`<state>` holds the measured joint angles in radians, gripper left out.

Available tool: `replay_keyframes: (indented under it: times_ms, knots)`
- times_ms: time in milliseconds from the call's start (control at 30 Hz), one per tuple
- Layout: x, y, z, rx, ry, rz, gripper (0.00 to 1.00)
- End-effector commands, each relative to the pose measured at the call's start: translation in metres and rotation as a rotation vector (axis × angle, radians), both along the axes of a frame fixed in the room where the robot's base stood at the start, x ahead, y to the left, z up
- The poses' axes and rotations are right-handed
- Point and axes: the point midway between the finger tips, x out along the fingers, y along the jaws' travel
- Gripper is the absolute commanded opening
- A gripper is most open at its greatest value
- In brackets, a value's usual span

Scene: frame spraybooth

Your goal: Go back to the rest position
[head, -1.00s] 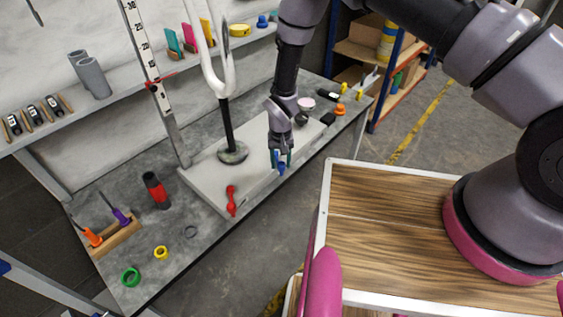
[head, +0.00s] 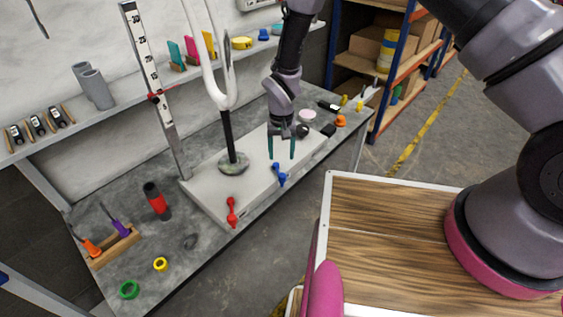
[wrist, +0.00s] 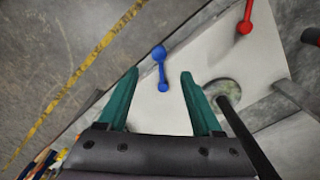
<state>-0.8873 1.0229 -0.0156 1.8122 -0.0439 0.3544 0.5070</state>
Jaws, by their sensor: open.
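My gripper (head: 281,147) is open and empty, its two green fingers pointing down above the pale board (head: 208,190) on the workbench. A blue lever-shaped piece (head: 279,174) lies at the board's front edge, just below and apart from the fingers. In the wrist view the blue piece (wrist: 160,70) shows beyond the fingertips of my gripper (wrist: 160,74). A red piece (head: 231,212) of similar shape lies further left along the same edge.
A white forked frame on a black post (head: 228,135) stands on the board, left of my gripper. An upright ruler (head: 150,80) stands behind it. A wooden-topped surface (head: 385,220) is at the front right. Shelving (head: 390,50) stands at the back right.

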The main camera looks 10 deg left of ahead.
Motion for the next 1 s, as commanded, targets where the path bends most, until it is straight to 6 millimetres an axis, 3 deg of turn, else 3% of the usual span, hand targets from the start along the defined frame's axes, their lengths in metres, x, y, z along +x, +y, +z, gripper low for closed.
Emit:
replay_keyframes:
  times_ms: [567,667,767,867,1000]
  knots:
    - [0.000,0.000,0.008,0.001,-0.001,0.000,0.67]
    - [0.008,-0.002,0.021,0.010,-0.007,-0.011,0.67]
    - [0.026,-0.010,0.056,0.032,-0.021,-0.041,0.67]
    - [0.050,-0.028,0.110,0.068,-0.045,-0.086,0.67]
    - [0.077,-0.067,0.193,0.117,-0.084,-0.154,0.67]
